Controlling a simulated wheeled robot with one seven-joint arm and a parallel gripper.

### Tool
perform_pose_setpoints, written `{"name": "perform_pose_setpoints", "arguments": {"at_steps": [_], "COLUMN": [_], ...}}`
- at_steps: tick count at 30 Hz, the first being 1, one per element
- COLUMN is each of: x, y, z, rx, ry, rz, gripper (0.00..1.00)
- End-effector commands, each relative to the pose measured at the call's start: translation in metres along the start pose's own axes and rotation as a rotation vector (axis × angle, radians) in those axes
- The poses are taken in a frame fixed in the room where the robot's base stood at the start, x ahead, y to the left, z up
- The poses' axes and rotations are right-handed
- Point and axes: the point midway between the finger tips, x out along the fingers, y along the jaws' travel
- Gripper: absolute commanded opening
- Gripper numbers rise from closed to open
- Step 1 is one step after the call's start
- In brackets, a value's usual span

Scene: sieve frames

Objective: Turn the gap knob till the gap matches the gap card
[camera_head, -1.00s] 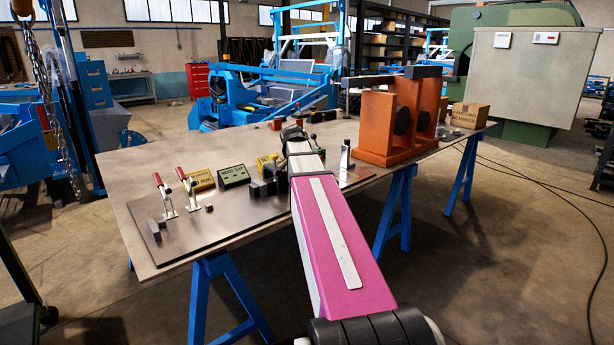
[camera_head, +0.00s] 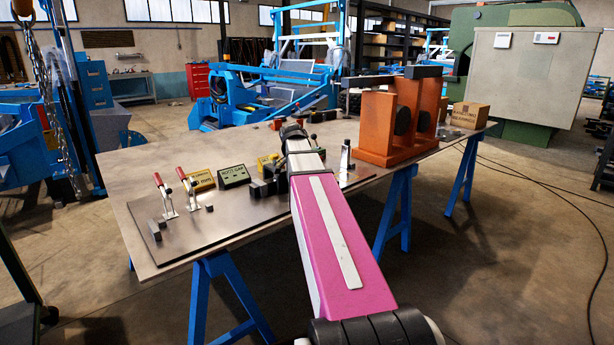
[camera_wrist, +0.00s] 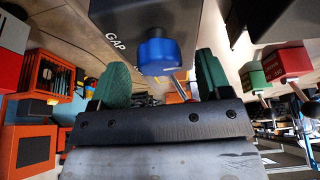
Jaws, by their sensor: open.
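The blue gap knob (camera_wrist: 157,54) sticks out of a dark grey box (camera_wrist: 140,18) marked GAP in the wrist view. My gripper (camera_wrist: 163,64) is open, with one green finger on each side of the knob. A gap shows between each finger and the knob, so I see no contact. In the head view my arm hides the knob and most of my gripper. A yellow card (camera_head: 202,181) marked in mm stands on the table beside a dark green block (camera_head: 234,176) that seems to read ROOT GAP. I cannot read the card's number.
The metal plate (camera_head: 232,222) on the table bears two red-handled toggle clamps (camera_head: 163,197). A large orange stand (camera_head: 378,130) and a cardboard box (camera_head: 470,115) are to the right. Green and red blocks (camera_wrist: 287,62) show at right in the wrist view.

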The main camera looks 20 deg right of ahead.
Motion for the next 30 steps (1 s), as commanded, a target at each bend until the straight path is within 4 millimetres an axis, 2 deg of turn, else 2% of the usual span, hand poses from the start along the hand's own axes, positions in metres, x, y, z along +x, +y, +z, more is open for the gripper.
{"name": "perform_pose_setpoints", "arguments": {"at_steps": [15,21,30], "x": [-0.081,-0.097,-0.1], "y": [0.0,0.0,0.0], "z": [0.0,0.0,0.001], "rx": [0.0,0.0,0.0], "ry": [0.0,0.0,-0.001], "rz": [-0.001,0.0,0.001], "gripper": [0.71,0.71,0.71]}}
